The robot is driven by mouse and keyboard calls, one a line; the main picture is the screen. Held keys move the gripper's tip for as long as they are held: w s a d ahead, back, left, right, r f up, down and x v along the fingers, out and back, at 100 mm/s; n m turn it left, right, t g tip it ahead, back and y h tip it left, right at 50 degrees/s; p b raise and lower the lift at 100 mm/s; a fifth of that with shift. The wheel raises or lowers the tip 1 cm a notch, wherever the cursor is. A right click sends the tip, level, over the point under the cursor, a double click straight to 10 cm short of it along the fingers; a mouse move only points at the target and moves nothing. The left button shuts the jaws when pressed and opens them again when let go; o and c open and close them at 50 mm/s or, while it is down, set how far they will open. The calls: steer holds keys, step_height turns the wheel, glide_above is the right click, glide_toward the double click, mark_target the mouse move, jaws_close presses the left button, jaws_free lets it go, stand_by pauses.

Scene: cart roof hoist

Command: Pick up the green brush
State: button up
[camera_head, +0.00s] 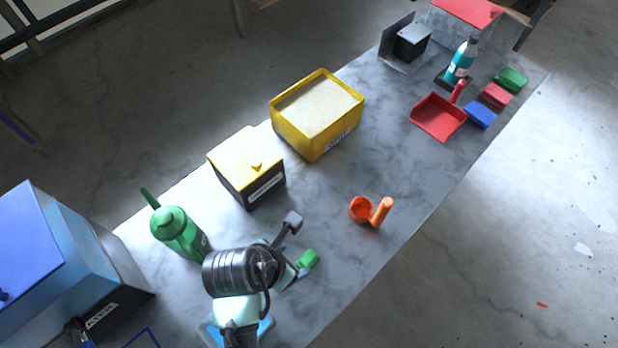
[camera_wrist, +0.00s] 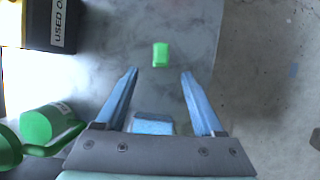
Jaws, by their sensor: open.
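A small bright green block (camera_wrist: 160,54) lies on the grey table ahead of my gripper in the wrist view. It also shows beside the end of my arm in the head view (camera_head: 309,258). Another green block (camera_head: 511,79) lies at the table's far right end. I cannot tell which of the two is the green brush, as no bristles or handle show clearly. My gripper (camera_wrist: 159,72) is open, with nothing held between its blue fingers. The nearer block appears just beyond the fingertips, roughly centred between them and not held.
A green watering can (camera_head: 178,232), a black-and-yellow box (camera_head: 268,190) and a yellow sand-coloured bin (camera_head: 318,145) stand along the left. An orange scoop-like item (camera_head: 371,211) lies to the right. A red dustpan (camera_head: 438,118) is farther off. Table between them is clear.

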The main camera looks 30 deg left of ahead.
mark_target(307, 259)
steer(key=x, duration=1.2)
steer(key=shift+d+f, duration=0.15)
steer(key=shift+f, duration=0.25)
steer(key=shift+c, duration=0.3)
jaws_close()
